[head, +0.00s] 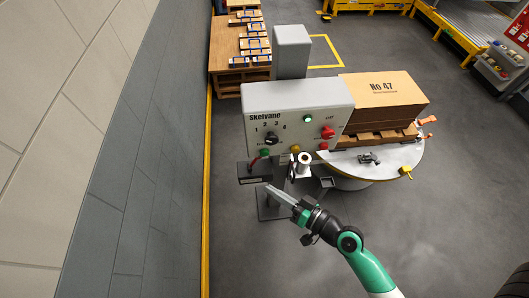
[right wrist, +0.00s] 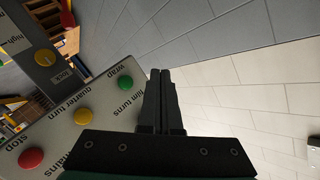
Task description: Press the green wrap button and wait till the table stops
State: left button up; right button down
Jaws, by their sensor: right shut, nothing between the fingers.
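The green wrap button (head: 265,153) is at the lower left of the grey control panel (head: 300,97). In the right wrist view the green button (right wrist: 125,83) sits beside the word "wrap", left of my fingertips. My right gripper (head: 269,188) is shut and empty, below the button in the head view; its closed fingers (right wrist: 160,72) appear apart from the button. The round grey table (head: 370,170) carries a brown box (head: 383,89) marked "No 47" on a wooden pallet. A single picture does not show whether the table turns. My left gripper is not in view.
A yellow button (right wrist: 82,116) and a red stop button (right wrist: 30,158) share the panel with the green one. A green lamp (head: 308,118) looks lit. A dark box (head: 252,172) and a pale roll (head: 303,165) are near my gripper. A wall runs along the left.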

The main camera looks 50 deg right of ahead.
aim_at(264, 153)
jog(key=w+d+b, duration=0.1)
jog(key=w+d, duration=0.4)
jog(key=w, duration=0.1)
jog(key=shift+w+d, duration=0.3)
jog(key=shift+d, duration=0.05)
dwell(1.9)
jog(key=shift+w+d+b, duration=0.3)
jog(key=shift+w, duration=0.05)
